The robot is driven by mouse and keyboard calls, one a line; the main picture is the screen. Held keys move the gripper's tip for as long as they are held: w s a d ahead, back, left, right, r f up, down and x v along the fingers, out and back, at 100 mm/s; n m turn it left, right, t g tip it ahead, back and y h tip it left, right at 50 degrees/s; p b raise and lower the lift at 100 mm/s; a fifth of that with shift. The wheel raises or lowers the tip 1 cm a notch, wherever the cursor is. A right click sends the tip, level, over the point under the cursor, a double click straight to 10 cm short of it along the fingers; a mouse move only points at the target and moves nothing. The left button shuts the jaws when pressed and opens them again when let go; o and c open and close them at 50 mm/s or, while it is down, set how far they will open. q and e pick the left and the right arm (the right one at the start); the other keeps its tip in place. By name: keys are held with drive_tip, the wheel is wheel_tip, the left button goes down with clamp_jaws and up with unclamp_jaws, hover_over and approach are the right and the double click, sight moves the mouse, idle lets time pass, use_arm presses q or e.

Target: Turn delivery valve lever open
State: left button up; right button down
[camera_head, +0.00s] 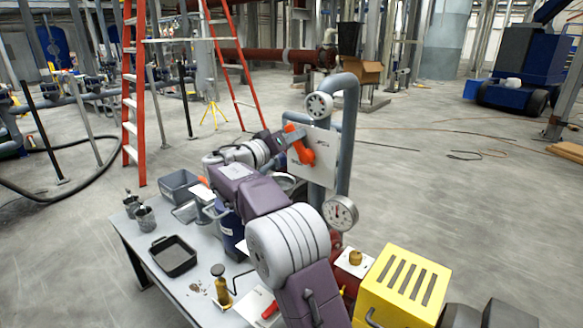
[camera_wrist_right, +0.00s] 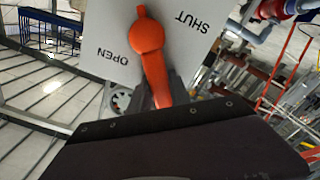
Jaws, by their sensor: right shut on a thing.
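The delivery valve lever (camera_head: 301,153) is orange and sits in front of a white label plate (camera_head: 321,148) on the grey vertical pipework. In the right wrist view the lever (camera_wrist_right: 149,42) runs down from its rounded top between the printed words OPEN and SHUT on the plate (camera_wrist_right: 98,38). My right gripper (camera_head: 284,139) reaches the lever from the left and is shut on it. In the right wrist view a dark part of my wrist hides most of the fingers and the lever's lower end. My left gripper is not in view.
Below my right arm is a grey table (camera_head: 136,240) with a black tray (camera_head: 173,256), metal cups and a bin. A yellow slotted box (camera_head: 402,287) stands at the lower right.

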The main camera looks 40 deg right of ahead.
drive_tip(key=m+b, duration=0.1)
drive_tip(key=b, duration=0.1)
drive_tip(key=s+m+b, duration=0.1)
drive_tip(key=m+b, duration=0.1)
drive_tip(key=b, duration=0.1)
drive_tip(key=s+m+b, duration=0.1)
drive_tip(key=m+b, duration=0.1)
drive_tip(key=shift+s+d+r, duration=0.1)
drive_tip(key=shift+s+d, duration=0.1)
drive_tip(key=shift+d, duration=0.15)
drive_tip(key=shift+s+d+r+m+b, duration=0.15)
drive_tip(key=shift+s+m+b, duration=0.15)
drive_tip(key=shift+m+b, duration=0.35)
drive_tip(key=shift+s+r+m+b, duration=0.15)
drive_tip(key=shift+s+m+b, duration=0.1)
drive_tip(key=shift+m+b, duration=0.35)
drive_tip(key=c, duration=1.2)
unclamp_jaws()
drive_tip(key=shift+s+r, duration=0.1)
drive_tip(key=b+v, duration=0.1)
drive_tip(key=v, duration=0.8)
drive_tip(key=shift+b, duration=0.4)
